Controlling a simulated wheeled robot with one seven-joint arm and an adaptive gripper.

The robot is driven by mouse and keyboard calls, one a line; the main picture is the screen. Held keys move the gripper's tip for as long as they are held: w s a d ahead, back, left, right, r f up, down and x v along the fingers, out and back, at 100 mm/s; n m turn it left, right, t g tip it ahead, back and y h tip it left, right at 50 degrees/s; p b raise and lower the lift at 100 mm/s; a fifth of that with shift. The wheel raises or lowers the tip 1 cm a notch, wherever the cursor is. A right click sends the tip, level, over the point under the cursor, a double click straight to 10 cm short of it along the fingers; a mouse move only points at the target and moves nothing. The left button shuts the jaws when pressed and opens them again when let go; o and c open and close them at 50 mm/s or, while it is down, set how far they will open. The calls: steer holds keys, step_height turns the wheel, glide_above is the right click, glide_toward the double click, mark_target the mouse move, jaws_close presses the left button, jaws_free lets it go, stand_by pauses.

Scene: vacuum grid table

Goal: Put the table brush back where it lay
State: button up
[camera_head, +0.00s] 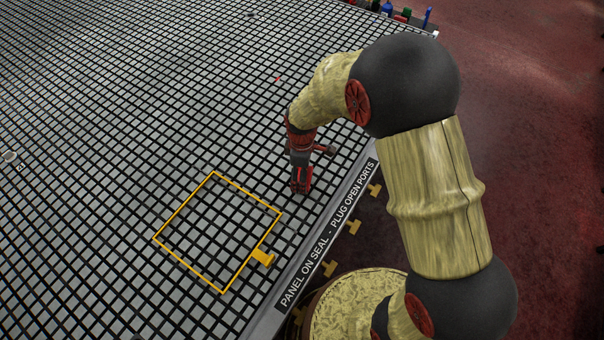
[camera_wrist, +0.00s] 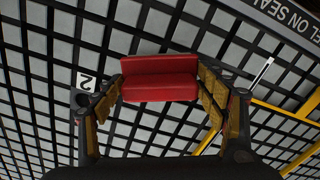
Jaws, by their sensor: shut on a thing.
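My gripper (camera_wrist: 164,90) is shut on a red block-shaped piece, which I take to be the table brush (camera_wrist: 160,78). The brush lies crosswise between the padded fingers in the wrist view; no bristles show. In the head view my gripper (camera_head: 300,168) points down over the grid table (camera_head: 120,130), near its right edge, with red at its tip. I cannot tell whether the brush touches the table. The wrist view shows a dark round spot (camera_wrist: 80,99) beside a white label "2" (camera_wrist: 86,81), left of the fingers.
A yellow square outline (camera_head: 218,232) lies on the grid, left of and nearer than my gripper, with a yellow tab (camera_head: 264,258) at its side. A lettered strip (camera_head: 327,234) runs along the table edge. Small coloured items (camera_head: 405,14) stand at the far edge. Much of the grid is clear.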

steer(key=shift+f, duration=0.2)
steer(key=o, duration=1.2)
steer(key=shift+r, duration=0.15)
step_height(320, 180, up, 12)
steer(key=shift+r+p, duration=0.15)
steer(key=shift+p, duration=0.9)
steer(key=s+d+r+m+t, duration=0.2)
steer(key=s+d+r+m, duration=0.3)
steer(key=r, duration=0.5)
steer(key=s+d+r+m+t, duration=0.2)
steer(key=s+d+r+m, duration=0.3)
steer(key=r, duration=0.4)
steer(key=s+d+r+m, duration=0.1)
steer(key=s, duration=0.2)
steer(key=s+d+r+m+t, duration=0.1)
steer(key=s+d+m, duration=0.1)
steer(key=s, duration=0.1)
steer(key=s+d+r+m, duration=0.1)
steer(key=s+m, duration=0.1)
steer(key=s, duration=0.2)
steer(key=shift+d+r+t, duration=0.15)
steer(key=shift+r+t, duration=0.1)
steer(key=shift+t, duration=0.05)
